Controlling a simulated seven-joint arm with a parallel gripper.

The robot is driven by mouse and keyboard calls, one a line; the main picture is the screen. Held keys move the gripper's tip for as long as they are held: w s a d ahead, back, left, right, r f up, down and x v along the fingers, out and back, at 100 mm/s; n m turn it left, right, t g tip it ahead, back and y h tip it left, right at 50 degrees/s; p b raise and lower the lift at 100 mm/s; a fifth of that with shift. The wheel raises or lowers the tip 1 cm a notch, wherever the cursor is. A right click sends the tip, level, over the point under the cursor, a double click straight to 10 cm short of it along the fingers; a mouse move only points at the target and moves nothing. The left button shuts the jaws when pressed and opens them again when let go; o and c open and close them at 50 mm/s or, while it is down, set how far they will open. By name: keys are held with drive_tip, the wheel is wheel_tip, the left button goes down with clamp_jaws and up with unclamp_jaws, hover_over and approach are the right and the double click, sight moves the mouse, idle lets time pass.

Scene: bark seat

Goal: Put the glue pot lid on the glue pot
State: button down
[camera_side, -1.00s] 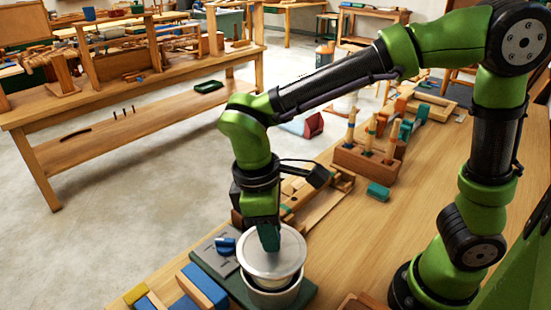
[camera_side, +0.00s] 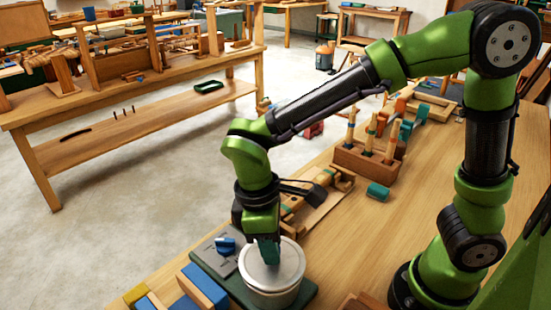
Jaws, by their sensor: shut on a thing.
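The glue pot (camera_side: 271,296) is a pale grey round pot on a dark green base (camera_side: 231,285) at the front of the bench. The glue pot lid (camera_side: 287,262) is a light metallic disc lying across the pot's mouth, looking level and in line with the rim. The inside of the pot is hidden under it. My gripper (camera_side: 268,258) points down over the lid's left half, with its fingers at the middle of the lid. The fingers are shut on the lid's grip, which they hide.
A blue knob (camera_side: 225,245) on a grey plate sits just left of the pot. Blue and wooden blocks (camera_side: 204,287) lie at front left. Behind are a wooden tool rack (camera_side: 366,165) and a green block (camera_side: 378,191). The bench right of the pot is clear.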

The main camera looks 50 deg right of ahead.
drive_tip(key=shift+f, duration=0.55)
idle(0.4)
drive_tip(key=c, duration=0.7)
unclamp_jaws()
drive_tip(key=shift+c, duration=0.2)
drive_tip(key=shift+o, duration=0.5)
drive_tip(key=shift+o, duration=1.1)
drive_tip(key=shift+r, duration=0.1)
drive_tip(key=shift+r, duration=3.4)
